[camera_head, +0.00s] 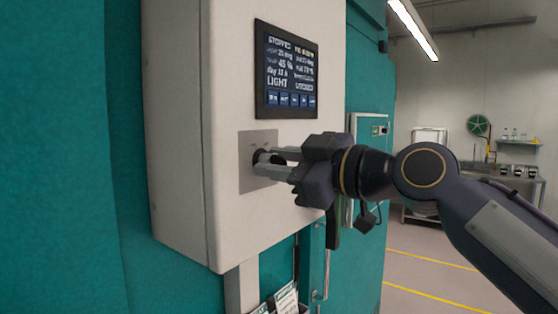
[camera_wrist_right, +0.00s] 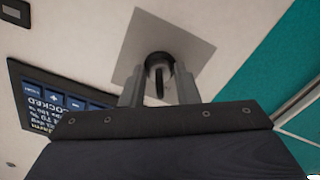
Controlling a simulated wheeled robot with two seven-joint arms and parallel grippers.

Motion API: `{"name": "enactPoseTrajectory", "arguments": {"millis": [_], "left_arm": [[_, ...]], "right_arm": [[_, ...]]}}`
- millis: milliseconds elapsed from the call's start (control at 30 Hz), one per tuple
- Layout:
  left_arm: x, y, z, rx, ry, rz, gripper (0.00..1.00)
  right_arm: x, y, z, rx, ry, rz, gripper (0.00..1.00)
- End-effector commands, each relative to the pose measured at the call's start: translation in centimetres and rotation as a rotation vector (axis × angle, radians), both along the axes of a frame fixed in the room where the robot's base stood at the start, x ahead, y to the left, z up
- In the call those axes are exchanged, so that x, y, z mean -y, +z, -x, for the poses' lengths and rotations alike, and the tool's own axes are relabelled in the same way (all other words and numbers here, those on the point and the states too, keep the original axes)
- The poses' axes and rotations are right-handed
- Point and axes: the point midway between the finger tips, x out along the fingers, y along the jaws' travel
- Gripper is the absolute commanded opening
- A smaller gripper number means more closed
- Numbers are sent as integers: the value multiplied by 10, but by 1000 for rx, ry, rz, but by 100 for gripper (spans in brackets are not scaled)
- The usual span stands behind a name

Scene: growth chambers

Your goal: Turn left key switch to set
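The key switch (camera_wrist_right: 160,62) is a dark round lock with a thin black key (camera_wrist_right: 159,84), set in a square grey metal plate (camera_head: 246,177) on the front of a white control box (camera_head: 180,130). The markings on the plate are too small to read. My right gripper (camera_head: 267,163) is at the switch with one finger on each side of the key. In the right wrist view, a gap shows between the key and each finger, so the right gripper (camera_wrist_right: 158,86) looks open around it. My left gripper is not in view.
A dark display (camera_head: 286,72) sits above the switch and shows "LIGHT" among its lines. Teal chamber walls (camera_head: 50,150) stand around the box. Papers (camera_head: 287,299) sit in a holder below. A sink bench (camera_head: 505,180) stands far right across open floor.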

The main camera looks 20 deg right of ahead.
Motion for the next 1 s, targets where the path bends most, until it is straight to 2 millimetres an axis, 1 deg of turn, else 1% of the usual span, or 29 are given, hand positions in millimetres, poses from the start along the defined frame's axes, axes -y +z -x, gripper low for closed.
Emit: {"name": "enactPoseTrajectory", "arguments": {"millis": [67, 200, 300, 667, 867, 1000], "left_arm": [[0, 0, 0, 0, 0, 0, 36], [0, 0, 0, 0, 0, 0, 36], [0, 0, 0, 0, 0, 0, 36], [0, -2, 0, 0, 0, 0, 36], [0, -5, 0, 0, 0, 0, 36], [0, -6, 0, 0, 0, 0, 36]], "right_arm": [[0, 0, 0, 0, 0, 0, 28], [0, 0, 0, 0, 0, 0, 11], [0, 0, 0, -1, -1, 1, 0], [1, -1, 0, -40, -2, -50, 0], [1, -2, 0, -120, -2, -151, 0], [1, -2, -1, -196, -3, -249, 0]]}}
